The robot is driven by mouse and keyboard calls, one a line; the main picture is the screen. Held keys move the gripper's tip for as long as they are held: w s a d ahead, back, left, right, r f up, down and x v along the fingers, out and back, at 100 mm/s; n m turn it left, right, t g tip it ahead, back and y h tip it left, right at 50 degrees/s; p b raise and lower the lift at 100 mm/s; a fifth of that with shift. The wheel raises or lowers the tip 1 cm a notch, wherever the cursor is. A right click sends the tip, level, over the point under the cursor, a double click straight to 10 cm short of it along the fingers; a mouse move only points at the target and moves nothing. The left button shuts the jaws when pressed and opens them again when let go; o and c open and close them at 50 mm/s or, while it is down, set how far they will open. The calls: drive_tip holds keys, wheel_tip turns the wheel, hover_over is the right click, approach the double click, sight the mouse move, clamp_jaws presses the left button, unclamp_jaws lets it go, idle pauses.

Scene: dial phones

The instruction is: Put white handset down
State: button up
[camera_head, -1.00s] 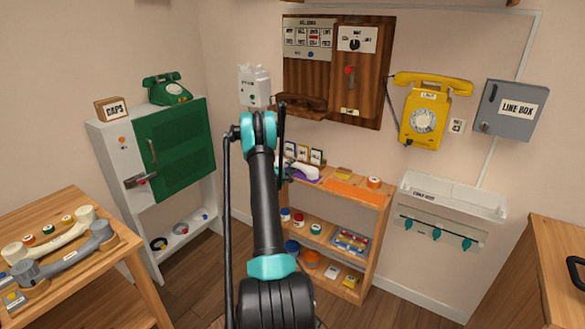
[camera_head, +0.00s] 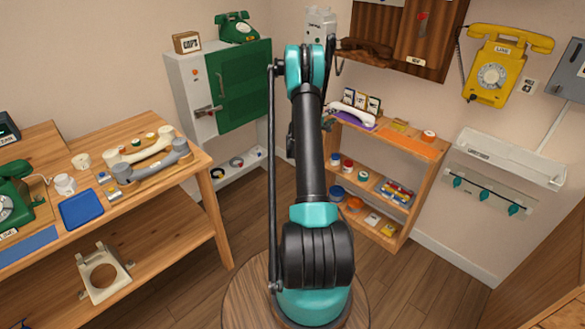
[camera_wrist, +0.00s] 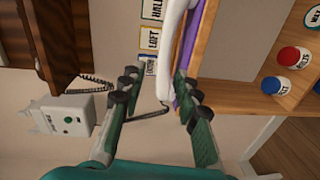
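The white handset (camera_head: 350,119) lies over a purple pad (camera_head: 361,123) at the left end of the top of the wooden shelf unit (camera_head: 416,146). In the wrist view the handset (camera_wrist: 174,42) runs down from the top edge, and its near end shows between my fingertips. My gripper (camera_wrist: 156,88) is open, with a clear gap between the left finger and the handset. I cannot tell whether the right finger touches it. In the head view my arm hides most of the gripper.
Small labelled cards (camera_head: 361,101) stand behind the handset. A brown wooden wall panel (camera_head: 398,35) and a white wall box (camera_head: 319,24) are close to my arm. A cream handset (camera_head: 136,150) and a grey handset (camera_head: 150,162) lie on the left bench. Floor is clear before the shelf.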

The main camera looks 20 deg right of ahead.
drive_tip(key=s+a+r+m+y, duration=0.1)
drive_tip(key=s+a+r+y, duration=0.15)
drive_tip(key=s+a, duration=0.35)
drive_tip(key=s+a+r+m+g+y, duration=0.1)
drive_tip(key=s+a+r+y, duration=0.15)
drive_tip(key=a, duration=0.45)
drive_tip(key=s+a+r+m+y, duration=0.1)
drive_tip(key=s+a+r+y, duration=0.1)
drive_tip(key=s+a+r, duration=0.4)
drive_tip(key=s+a+f+y, duration=0.3)
drive_tip(key=s+a+y, duration=0.1)
drive_tip(key=s+a, duration=0.9)
drive_tip(key=s+a+f+g+y, duration=0.1)
drive_tip(key=s+a+f+y, duration=0.3)
drive_tip(key=s+a, duration=0.9)
drive_tip(key=shift+s+a+m+y, duration=0.15)
drive_tip(key=shift+s+m+y, duration=0.2)
drive_tip(key=shift+s, duration=0.2)
drive_tip(key=shift+w, duration=0.1)
